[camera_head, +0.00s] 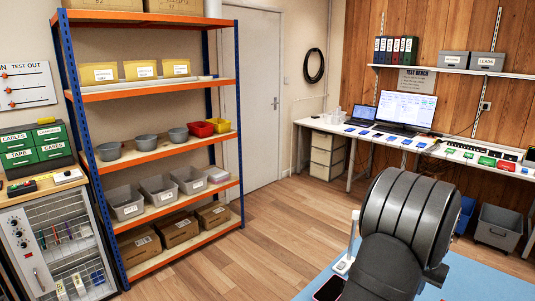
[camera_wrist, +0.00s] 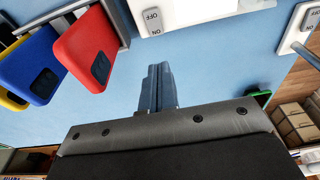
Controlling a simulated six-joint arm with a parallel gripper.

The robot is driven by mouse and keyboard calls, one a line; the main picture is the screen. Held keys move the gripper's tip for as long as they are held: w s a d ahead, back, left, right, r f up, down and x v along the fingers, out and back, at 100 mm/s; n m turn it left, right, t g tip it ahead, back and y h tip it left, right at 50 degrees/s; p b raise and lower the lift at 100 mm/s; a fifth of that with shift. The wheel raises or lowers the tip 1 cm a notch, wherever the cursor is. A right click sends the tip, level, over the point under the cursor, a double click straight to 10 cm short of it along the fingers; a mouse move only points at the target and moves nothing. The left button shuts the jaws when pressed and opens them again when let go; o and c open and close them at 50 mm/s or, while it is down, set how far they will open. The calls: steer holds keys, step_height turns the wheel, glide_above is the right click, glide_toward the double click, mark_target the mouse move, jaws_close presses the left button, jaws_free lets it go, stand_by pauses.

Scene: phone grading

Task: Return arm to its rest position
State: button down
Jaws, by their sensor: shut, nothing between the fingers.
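My gripper (camera_wrist: 158,70) shows in the wrist view with its two fingers together and nothing between them. It is over a light blue mat (camera_wrist: 215,60). In the head view my dark arm links fill the lower right, and the gripper itself cannot be seen there. The blue mat (camera_head: 490,283) shows beside the arm. A red phone (camera_wrist: 88,48), a blue phone (camera_wrist: 36,62) and a partly cut-off yellow phone (camera_wrist: 12,98) stand tilted to the left of the gripper, apart from it.
A white ON/OFF switch box (camera_wrist: 157,16) lies ahead of the fingers; another (camera_wrist: 299,22) is at right. A green-edged object (camera_wrist: 262,96) is partly hidden by my gripper body. In the head view, a dark phone (camera_head: 329,289) lies beside my arm. Shelves (camera_head: 150,93) stand left; open floor lies between.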

step_height(320, 180, down, 7)
steer(key=shift+f, duration=0.1)
steer(key=shift+r, duration=0.2)
stand_by(0.4)
step_height(320, 180, up, 6)
steer(key=shift+r, duration=0.2)
step_height(320, 180, down, 7)
steer(key=shift+f, duration=0.1)
step_height(320, 180, up, 20)
steer(key=s+a+m, duration=0.1)
steer(key=m, duration=0.8)
steer(key=shift+s+a+r, duration=0.25)
steer(key=shift+s+a, duration=0.1)
